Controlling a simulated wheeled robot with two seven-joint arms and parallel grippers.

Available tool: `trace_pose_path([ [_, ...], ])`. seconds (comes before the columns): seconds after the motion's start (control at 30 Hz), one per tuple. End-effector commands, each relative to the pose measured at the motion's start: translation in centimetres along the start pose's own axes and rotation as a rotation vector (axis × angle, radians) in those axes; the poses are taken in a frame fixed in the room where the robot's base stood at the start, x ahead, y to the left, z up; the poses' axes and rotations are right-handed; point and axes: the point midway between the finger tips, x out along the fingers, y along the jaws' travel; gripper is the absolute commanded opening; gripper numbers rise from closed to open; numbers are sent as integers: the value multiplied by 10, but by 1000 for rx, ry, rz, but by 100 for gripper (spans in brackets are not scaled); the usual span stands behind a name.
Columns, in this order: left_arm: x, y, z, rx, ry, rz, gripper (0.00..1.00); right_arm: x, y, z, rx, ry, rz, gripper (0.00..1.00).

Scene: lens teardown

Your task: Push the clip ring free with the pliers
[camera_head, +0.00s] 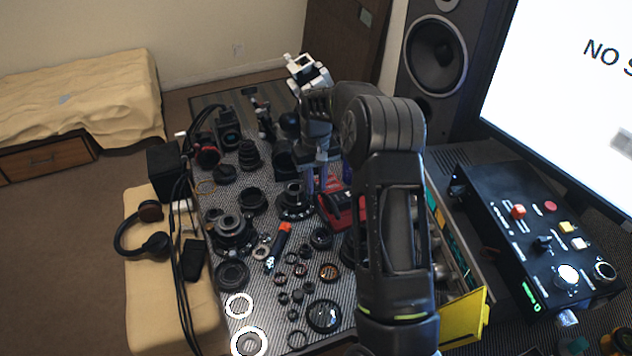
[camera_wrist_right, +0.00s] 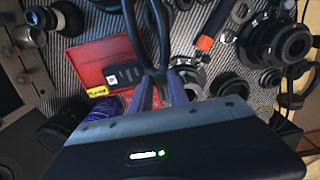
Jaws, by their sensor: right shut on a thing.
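My right gripper (camera_head: 317,186) reaches down over the middle of the mat, with its bluish fingers close to a black lens part (camera_head: 296,203). In the right wrist view the gripper (camera_wrist_right: 162,76) is shut on the pliers, whose dark curved handles (camera_wrist_right: 158,28) run from between the fingertips toward the top edge. A metallic round lens part (camera_wrist_right: 187,70) shows just beside the right fingertip. The pliers' tips are hidden, and I cannot tell whether they touch anything. I cannot pick out the clip ring. My left gripper is not in view.
A red box (camera_head: 345,212) lies close right of the gripper; it also shows in the wrist view (camera_wrist_right: 95,62). A yellow bin (camera_head: 465,318) and control panel (camera_head: 535,235) stand right.

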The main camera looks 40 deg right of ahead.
Motion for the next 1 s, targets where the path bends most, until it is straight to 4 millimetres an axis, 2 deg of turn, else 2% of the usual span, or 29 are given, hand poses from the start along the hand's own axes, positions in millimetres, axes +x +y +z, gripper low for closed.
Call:
trace_pose_path([
  [0.7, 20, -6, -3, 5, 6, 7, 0, 38, 0, 0, 0, 0, 0, 0],
  [1.0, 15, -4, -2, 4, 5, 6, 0, 36, -1, -15, 0, 0, -1, 0],
])
